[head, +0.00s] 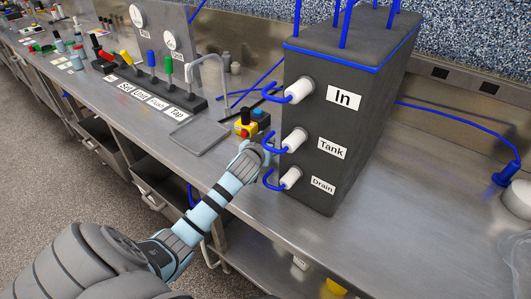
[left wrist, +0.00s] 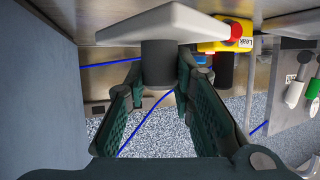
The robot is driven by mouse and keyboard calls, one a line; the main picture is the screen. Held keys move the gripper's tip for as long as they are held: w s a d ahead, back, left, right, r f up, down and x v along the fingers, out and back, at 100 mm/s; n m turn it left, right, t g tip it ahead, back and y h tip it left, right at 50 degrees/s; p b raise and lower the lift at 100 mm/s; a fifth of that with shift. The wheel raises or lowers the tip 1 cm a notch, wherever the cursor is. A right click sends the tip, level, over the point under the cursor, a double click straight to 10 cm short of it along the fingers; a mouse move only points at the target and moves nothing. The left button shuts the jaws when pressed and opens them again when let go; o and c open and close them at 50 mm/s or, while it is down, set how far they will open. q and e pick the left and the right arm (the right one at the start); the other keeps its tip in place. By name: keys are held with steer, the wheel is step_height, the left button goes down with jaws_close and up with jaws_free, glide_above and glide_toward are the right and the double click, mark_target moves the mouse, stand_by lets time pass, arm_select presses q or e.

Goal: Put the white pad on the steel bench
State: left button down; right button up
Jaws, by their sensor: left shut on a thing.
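My left gripper (head: 264,149) is beside the left face of the large dark box in the head view, over the steel bench (head: 240,180). In the left wrist view my left gripper (left wrist: 162,72) is shut on the dark stem of the white pad (left wrist: 170,22). The pad is a flat, pale plate across the end of the stem. I cannot tell whether it touches the bench. In the head view the pad cannot be made out. My right gripper is not in view.
The dark box (head: 335,125) with In, Tank and Drain labels and blue hooked tubes stands close on the right. A yellow box with a red button (head: 244,130) is just behind the gripper. A sunken tray (head: 200,137) lies to the left.

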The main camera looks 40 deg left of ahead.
arm_select(q)
step_height(320, 180, down, 4)
steer(key=shift+r+b, duration=0.25)
steer(key=shift+b, duration=0.1)
steer(key=shift+s+f, duration=0.1)
steer(key=shift+f, duration=0.05)
steer(key=shift+s, duration=0.1)
steer(key=c, duration=1.4)
jaws_free()
steer(key=shift+o, duration=0.2)
steer(key=shift+s+d+r, duration=0.15)
steer(key=shift+s+r, duration=0.05)
steer(key=shift+r, duration=0.05)
steer(key=p+v, duration=0.2)
steer(key=v, duration=0.9)
steer(key=shift+s+r, duration=0.1)
steer(key=shift+s, duration=0.2)
